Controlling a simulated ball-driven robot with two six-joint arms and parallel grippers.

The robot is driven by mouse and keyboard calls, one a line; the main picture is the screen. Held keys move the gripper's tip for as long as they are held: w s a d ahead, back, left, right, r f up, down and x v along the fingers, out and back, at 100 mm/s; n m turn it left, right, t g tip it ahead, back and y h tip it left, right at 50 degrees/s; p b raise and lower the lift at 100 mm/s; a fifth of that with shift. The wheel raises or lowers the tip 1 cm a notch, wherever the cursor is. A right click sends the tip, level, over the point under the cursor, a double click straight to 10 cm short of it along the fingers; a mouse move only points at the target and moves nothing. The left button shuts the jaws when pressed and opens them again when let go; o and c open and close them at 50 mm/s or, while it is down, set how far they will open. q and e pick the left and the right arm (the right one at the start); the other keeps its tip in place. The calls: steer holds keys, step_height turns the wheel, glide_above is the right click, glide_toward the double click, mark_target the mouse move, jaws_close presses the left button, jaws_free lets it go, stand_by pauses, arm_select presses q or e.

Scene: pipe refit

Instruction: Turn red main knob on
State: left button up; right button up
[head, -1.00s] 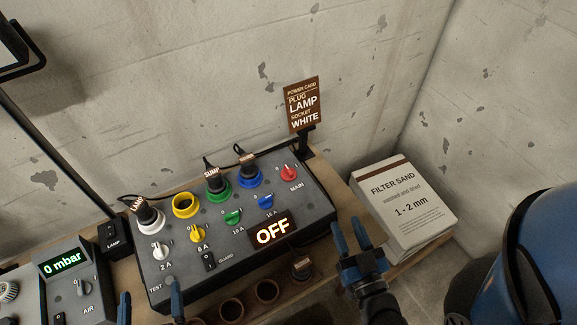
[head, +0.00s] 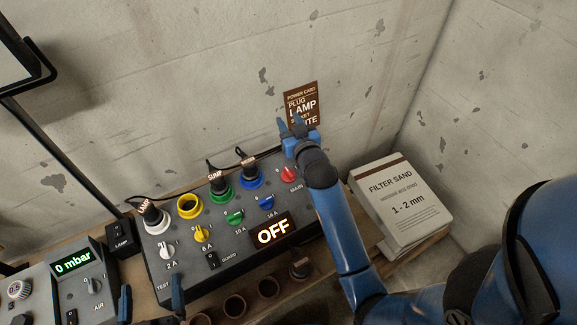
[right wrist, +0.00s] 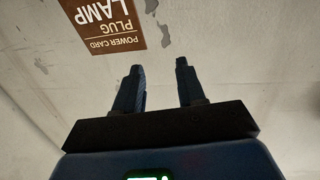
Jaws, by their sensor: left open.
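The red main knob (head: 289,175) sits at the upper right of the dark sloped power panel (head: 220,275), above its MAIN label. The panel display (head: 273,233) reads OFF. My right gripper (head: 291,124) is open and empty, raised beyond the knob in front of the power card; its arm passes just right of the knob. In the right wrist view its two fingers (right wrist: 160,78) stand apart with only wall between them. My left gripper (head: 151,302) is open at the lower left, with only its fingertips showing in front of the panel.
The power card (head: 301,92) stands behind the panel. White, yellow, green and blue sockets and smaller knobs fill the panel; several have black plugs. A filter sand bag (head: 395,205) lies to the right. An air unit (head: 80,285) reading 0 mbar is at left.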

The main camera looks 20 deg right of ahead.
steer(key=w+a+g+p, duration=0.1)
steer(key=w+a+g, duration=0.1)
steer(key=w+g, duration=0.45)
steer(key=n+g+h, duration=0.1)
steer(key=g, duration=0.9)
glide_above(289, 171)
step_height(289, 171, down, 7)
steer(key=shift+s+f+n+b, duration=0.1)
steer(key=shift+f+n+b, duration=0.3)
steer(key=shift+f, duration=0.5)
step_height(289, 171, down, 8)
steer(key=shift+f+p, duration=0.1)
steer(key=shift+p, duration=0.45)
jaws_close()
